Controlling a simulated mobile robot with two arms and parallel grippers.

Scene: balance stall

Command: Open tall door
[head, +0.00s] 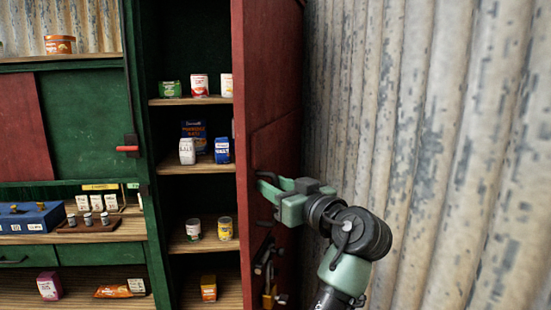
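The tall door (268,75) is red and stands swung wide open at the right side of the tall cabinet, seen at a steep angle. The cabinet's shelves (197,168) are in plain view. A dark latch (264,256) and a brass padlock (268,298) are on the door below the gripper. My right gripper is not in view.
A corrugated metal wall (440,120) rises close to the right of the door and my arm. Cans, boxes and packets stand on the cabinet shelves. At left are a green and red sliding panel (80,120), a blue toolbox (32,218) and a weight set (90,222).

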